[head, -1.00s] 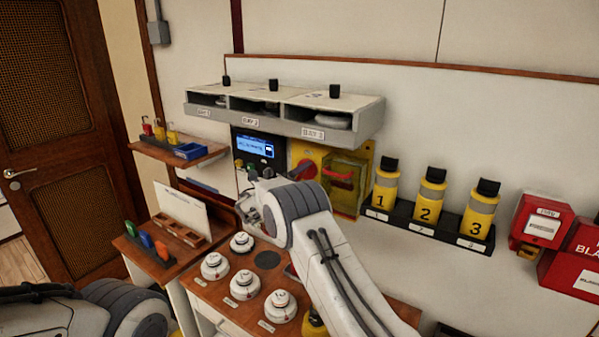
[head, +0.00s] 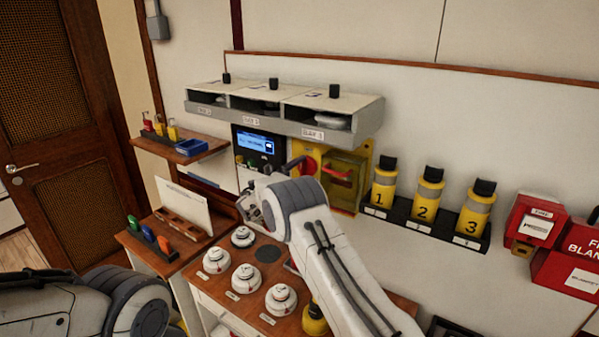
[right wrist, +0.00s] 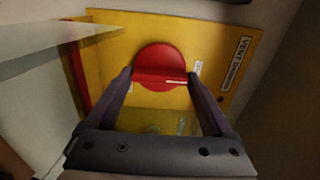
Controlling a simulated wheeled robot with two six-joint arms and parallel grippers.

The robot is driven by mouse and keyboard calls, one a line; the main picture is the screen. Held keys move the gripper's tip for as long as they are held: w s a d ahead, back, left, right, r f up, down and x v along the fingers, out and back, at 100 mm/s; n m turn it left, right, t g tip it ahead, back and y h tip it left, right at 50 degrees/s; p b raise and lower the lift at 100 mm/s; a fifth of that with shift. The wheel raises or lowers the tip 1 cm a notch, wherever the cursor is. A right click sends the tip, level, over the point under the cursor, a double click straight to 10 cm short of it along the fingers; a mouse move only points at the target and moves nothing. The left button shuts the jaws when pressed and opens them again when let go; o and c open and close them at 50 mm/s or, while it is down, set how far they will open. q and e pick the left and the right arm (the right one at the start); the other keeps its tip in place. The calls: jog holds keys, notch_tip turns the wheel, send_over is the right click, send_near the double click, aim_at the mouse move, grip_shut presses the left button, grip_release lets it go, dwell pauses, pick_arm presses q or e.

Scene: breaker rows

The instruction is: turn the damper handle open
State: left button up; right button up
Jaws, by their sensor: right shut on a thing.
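The damper handle (right wrist: 160,60) is a round red knob with a raised bar across it, on a yellow panel (right wrist: 215,55) with a "VENT (DAMPER)" label. In the right wrist view the bar lies roughly level between my fingers. My right gripper (right wrist: 160,80) is shut on the handle, one finger at each end of the bar. In the head view the red knob (head: 306,165) shows partly behind my right gripper and arm. Only my left arm shows, at the lower left; its gripper is out of view.
A red lever (head: 337,173) in a yellow box is just right of the knob. A lit display (head: 256,143) is on the left. A grey shelf (head: 250,126) overhangs above. Yellow numbered canisters (head: 428,190) stand to the right. White round detectors (head: 245,279) sit on the bench below.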

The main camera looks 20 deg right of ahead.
dwell(0.3)
jog(key=o, duration=1.1)
jog(key=shift+a, duration=0.1)
jog(key=b+v, duration=0.1)
jog(key=v, duration=0.2)
jog(key=b+v, duration=0.2)
jog(key=v, duration=0.1)
jog(key=shift+a+f, duration=0.1)
jog(key=shift+f, duration=0.1)
jog(key=shift+s+a+r+b, duration=0.1)
jog(key=shift+s+a+b, duration=0.3)
jog(key=shift+a, duration=0.05)
jog(key=shift+r, duration=0.15)
